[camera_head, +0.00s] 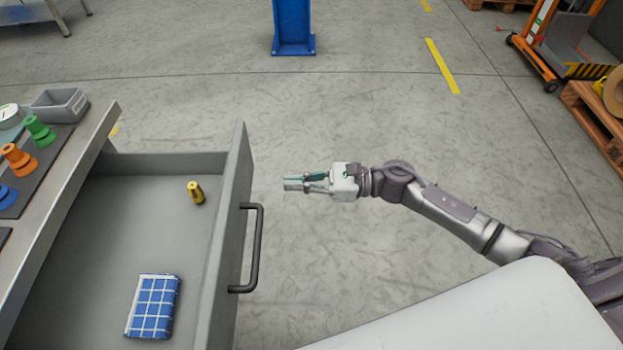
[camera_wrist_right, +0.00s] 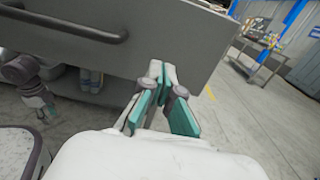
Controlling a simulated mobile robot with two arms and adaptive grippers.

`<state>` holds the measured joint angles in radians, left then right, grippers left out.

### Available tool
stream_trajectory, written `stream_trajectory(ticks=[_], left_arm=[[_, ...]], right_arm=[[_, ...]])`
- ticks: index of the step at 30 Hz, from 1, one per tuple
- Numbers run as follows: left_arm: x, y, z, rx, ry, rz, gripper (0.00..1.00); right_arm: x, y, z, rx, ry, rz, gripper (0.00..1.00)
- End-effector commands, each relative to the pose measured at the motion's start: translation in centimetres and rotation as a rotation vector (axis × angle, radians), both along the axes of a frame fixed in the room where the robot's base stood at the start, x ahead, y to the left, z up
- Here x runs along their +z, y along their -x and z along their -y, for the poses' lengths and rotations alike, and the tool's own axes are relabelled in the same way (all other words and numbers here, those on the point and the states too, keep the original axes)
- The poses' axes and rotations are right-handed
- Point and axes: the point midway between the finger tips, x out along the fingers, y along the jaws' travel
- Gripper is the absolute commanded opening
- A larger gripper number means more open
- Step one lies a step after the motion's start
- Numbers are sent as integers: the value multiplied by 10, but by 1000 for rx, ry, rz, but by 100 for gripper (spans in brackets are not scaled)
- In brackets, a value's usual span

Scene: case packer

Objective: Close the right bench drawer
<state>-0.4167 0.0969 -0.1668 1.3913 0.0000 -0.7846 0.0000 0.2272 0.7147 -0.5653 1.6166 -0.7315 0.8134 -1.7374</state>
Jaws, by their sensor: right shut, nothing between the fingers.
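The bench drawer (camera_head: 110,215) is grey and stands pulled far out from the bench. Its front panel (camera_head: 232,200) carries a dark bar handle (camera_head: 259,250). Inside lie a blue cloth with a white grid (camera_head: 155,305) and a small yellow-and-black object (camera_head: 195,192). My right gripper (camera_head: 287,184) is shut and empty, apart from the panel on its outer side, pointing at it beyond the handle's far end. In the right wrist view, the panel (camera_wrist_right: 195,45) and handle (camera_wrist_right: 80,30) are ahead of the fingers. My left gripper (camera_wrist_right: 45,108) shows small at the left there; its fingers are unclear.
The bench top (camera_head: 75,175) at the left holds orange, green and blue knob-like parts and a grey bin (camera_head: 60,104). A blue post (camera_head: 292,28), an orange lifter (camera_head: 540,45) and a pallet (camera_head: 595,120) stand farther off. The floor around the drawer front is clear.

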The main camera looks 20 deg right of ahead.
Motion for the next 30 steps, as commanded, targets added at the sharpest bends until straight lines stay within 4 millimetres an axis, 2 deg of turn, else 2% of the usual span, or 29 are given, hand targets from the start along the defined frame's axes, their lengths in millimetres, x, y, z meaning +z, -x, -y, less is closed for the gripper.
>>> stream_trajectory(ticks=[1, 6, 12, 30], left_arm=[[-3, 3, 0, -1, 0, -4, 40], [-14, 14, -2, -3, -1, -12, 40], [-23, 24, -3, -4, -2, -18, 40], [-28, 27, -4, -6, -3, -22, 40]], right_arm=[[3, -4, -12, 1, -4, 0, 0], [2, -15, -44, -1, -4, -2, 0], [1, -23, -67, -2, -2, -3, 0], [-1, -26, -77, -3, -2, -3, 0]])
